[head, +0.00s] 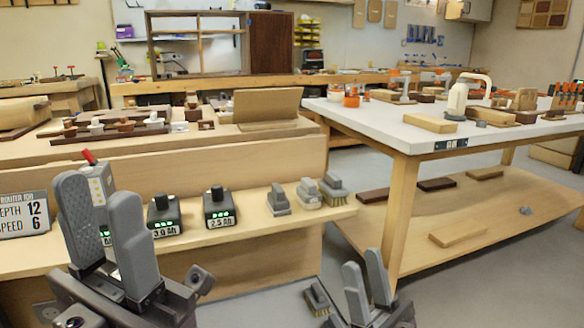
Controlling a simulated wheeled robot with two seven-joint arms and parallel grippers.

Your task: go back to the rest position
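My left gripper (99,190) is at the lower left with its two grey fingers pointing up and a gap between them. It looks open and empty. It stands in front of the shelf of the left bench and hides part of what is there. My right gripper (362,262) is at the bottom, right of the middle. Its fingers also point up with a narrow gap, and I see nothing between them. It is over the floor, in front of the right table.
The left bench's ledge (265,223) holds black batteries (219,208), grey brushes (334,189) and a sign (22,216). Another brush (317,298) is low beside my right gripper; its support is unclear. The white table (400,132) carries wood blocks. Floor (480,285) is free at right.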

